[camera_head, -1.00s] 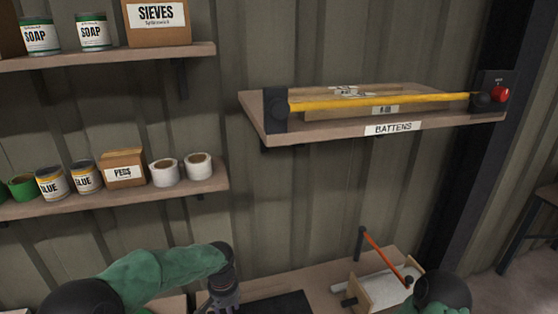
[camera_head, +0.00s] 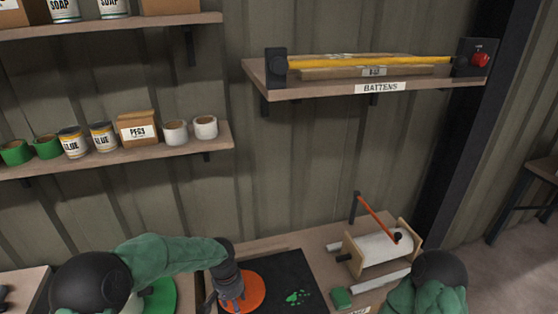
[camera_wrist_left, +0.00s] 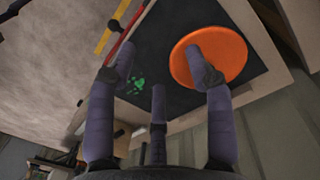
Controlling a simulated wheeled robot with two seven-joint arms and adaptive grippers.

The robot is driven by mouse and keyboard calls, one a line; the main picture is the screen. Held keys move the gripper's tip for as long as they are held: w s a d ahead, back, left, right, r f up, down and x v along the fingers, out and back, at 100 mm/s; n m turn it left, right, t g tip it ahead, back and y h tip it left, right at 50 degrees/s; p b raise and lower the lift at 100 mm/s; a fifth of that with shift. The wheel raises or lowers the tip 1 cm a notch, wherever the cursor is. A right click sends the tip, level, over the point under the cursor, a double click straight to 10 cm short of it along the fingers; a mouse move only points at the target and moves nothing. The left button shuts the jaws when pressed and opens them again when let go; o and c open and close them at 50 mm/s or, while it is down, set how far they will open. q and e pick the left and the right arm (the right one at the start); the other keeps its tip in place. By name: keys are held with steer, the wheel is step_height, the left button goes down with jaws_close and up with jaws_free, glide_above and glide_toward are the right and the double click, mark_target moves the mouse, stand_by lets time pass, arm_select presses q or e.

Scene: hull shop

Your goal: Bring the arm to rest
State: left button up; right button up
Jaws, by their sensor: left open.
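My left arm (camera_head: 165,258) reaches in from the left over the workbench. My left gripper (camera_head: 230,298) is above the black mat, at the left side of an orange disc (camera_head: 254,287). In the left wrist view the gripper (camera_wrist_left: 160,68) has its fingers spread with nothing between them. One fingertip overlaps the orange disc (camera_wrist_left: 228,58) there; I cannot tell whether it touches. Part of my right arm (camera_head: 435,280) shows at the lower right; its gripper is out of view.
The black mat (camera_head: 305,278) bears green specks (camera_head: 297,297). A green disc (camera_head: 161,295) lies left. A shelf of battens (camera_head: 415,89) and stocked shelves (camera_head: 218,141) hang behind.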

arm_select(q)
steer(key=s+d+f+n+h+b, duration=0.1)
steer(key=s+f+b, duration=0.3)
steer(key=s+f, duration=0.6)
steer(key=s+d+f+n+h+b, duration=0.2)
steer(key=s+f+b, duration=0.2)
steer(key=s+f, duration=0.7)
step_height(320, 180, down, 7)
steer(key=shift+s+d+f+n+t+b, duration=0.1)
steer(key=shift+s+d+n+t+b, duration=0.2)
steer(key=shift+n, duration=0.1)
